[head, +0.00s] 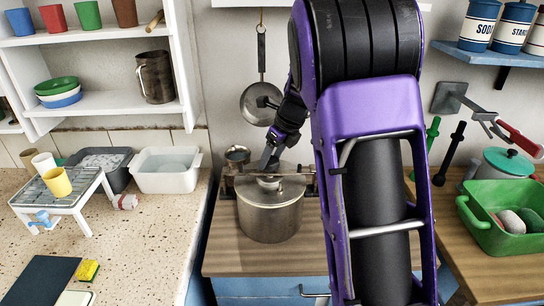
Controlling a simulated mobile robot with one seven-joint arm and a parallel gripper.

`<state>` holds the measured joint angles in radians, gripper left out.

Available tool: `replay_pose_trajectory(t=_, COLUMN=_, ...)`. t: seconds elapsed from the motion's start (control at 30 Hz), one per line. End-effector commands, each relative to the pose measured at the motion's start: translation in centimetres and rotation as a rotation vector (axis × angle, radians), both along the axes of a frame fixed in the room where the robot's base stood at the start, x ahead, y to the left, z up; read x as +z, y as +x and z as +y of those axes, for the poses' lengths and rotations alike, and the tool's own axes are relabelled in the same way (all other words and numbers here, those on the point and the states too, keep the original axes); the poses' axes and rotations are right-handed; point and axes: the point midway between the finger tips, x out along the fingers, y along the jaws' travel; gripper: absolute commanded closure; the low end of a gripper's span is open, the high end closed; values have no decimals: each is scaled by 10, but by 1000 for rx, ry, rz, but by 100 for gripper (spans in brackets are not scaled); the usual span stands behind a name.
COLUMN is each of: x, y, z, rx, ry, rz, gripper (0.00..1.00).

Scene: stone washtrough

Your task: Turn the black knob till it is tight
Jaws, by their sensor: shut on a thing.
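A steel pot (270,218) with a flat lid stands on the wooden worktop in the middle of the head view. A bar or clamp (308,184) crosses over its lid. My gripper (268,164) points down at the middle of the lid from behind. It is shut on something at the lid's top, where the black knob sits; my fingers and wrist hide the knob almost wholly. How far the knob is turned cannot be seen.
A small metal pot (237,156) stands behind the steel pot at left. A pan (262,102) hangs on the wall close behind my wrist. A white basin (166,170) is at left, a green tub (505,217) at right. The worktop's front is clear.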

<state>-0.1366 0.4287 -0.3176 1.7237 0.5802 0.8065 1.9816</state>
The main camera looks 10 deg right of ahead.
Motion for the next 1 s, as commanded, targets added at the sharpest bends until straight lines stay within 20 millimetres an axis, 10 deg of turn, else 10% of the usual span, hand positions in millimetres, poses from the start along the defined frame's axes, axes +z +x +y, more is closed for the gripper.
replay_pose_trajectory(t=0.67, x=0, y=0, z=1, rx=-59, ry=0, rz=-1, gripper=91)
replay_pose_trajectory(t=0.7, x=0, y=0, z=1, rx=-59, ry=0, rz=-1, gripper=30)
replay_pose_trajectory(t=0.83, x=0, y=0, z=1, rx=-59, ry=0, rz=0, gripper=6)
replay_pose_trajectory(t=1.0, x=0, y=0, z=0, rx=-59, ry=0, rz=0, gripper=5)
